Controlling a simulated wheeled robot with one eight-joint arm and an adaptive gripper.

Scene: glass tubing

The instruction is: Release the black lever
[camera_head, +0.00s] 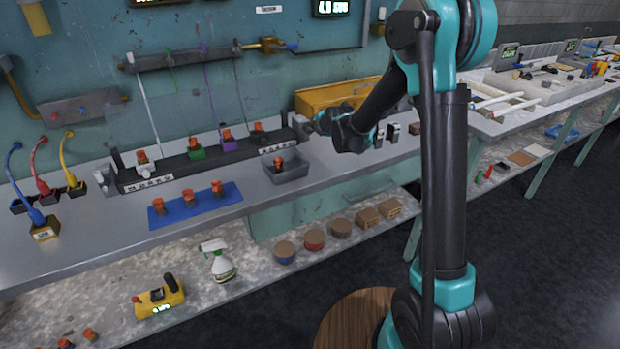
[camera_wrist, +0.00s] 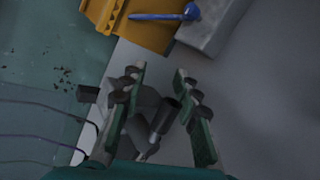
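My gripper (camera_wrist: 160,70) is open, its two fingers spread apart in the wrist view. Between the fingers is a grey fitting with a dark cylindrical end (camera_wrist: 167,106), which may be the black lever; I cannot tell whether a finger touches it. In the head view my gripper (camera_head: 316,122) is low over the bench, at the right end of the dark rail (camera_head: 190,163). A black fixture (camera_head: 258,137) with an orange-brown top sits on that rail, left of my gripper. My gripper and wrist hide part of the rail's right end.
A yellow-orange bin (camera_head: 325,97) stands behind my gripper; it shows at the top of the wrist view (camera_wrist: 128,25), near a blue-handled tool (camera_wrist: 165,15). A grey tray (camera_head: 290,170) is in front. A blue mat (camera_head: 172,213) holds several orange-brown pieces. Thin tubes rise behind the rail.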

